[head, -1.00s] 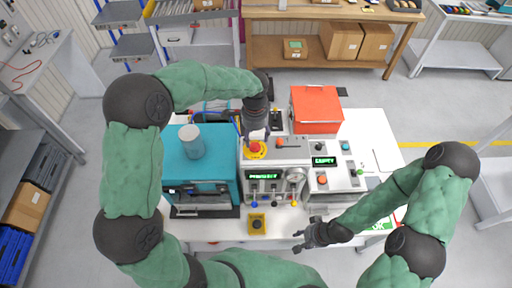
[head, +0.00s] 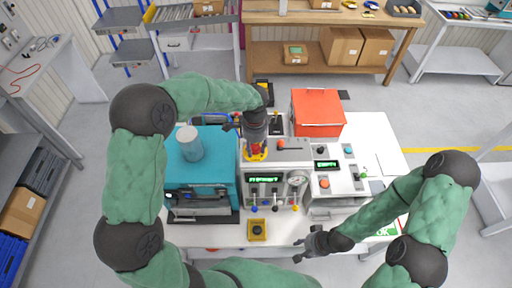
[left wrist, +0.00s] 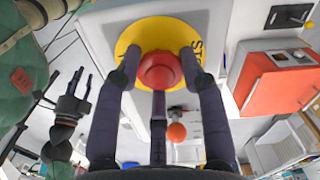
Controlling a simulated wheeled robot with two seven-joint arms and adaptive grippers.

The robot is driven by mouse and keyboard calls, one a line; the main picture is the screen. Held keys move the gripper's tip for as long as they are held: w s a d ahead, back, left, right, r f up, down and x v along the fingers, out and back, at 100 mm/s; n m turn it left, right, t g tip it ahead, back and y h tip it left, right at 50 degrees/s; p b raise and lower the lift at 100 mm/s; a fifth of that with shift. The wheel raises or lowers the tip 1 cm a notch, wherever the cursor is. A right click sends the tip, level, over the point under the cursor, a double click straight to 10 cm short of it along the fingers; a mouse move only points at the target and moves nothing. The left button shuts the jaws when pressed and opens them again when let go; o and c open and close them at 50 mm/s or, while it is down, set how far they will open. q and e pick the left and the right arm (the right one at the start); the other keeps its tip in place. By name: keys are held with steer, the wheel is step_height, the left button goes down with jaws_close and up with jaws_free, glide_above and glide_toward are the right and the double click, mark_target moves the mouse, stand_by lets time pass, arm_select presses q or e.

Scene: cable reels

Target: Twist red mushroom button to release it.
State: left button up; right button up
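The red mushroom button (left wrist: 160,70) sits on a round yellow plate (left wrist: 160,32) with black lettering. In the head view the yellow plate (head: 256,157) is on the white machine's top, and the button is mostly hidden by my gripper. My left gripper (head: 256,150) points down over it. In the left wrist view the fingers of the left gripper (left wrist: 160,66) stand apart on both sides of the red button, very close to its rim; I cannot tell whether they touch it. My right gripper (head: 299,250) is open and empty in front of the table, and shows in the left wrist view (left wrist: 78,88).
A teal machine (head: 205,160) with a grey cylinder stands left of the button. A red-orange box (head: 318,112) stands behind right. The white machine (head: 290,180) carries a gauge, levers and lit green displays. A yellow button box (head: 257,230) lies at the front edge.

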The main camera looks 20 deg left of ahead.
arm_select(q)
steer(key=shift+m+p, duration=1.45)
steer(key=shift+m, duration=1.85)
steer(key=shift+r, duration=0.4)
steer(key=o, duration=0.8)
steer(key=shift+r, duration=0.15)
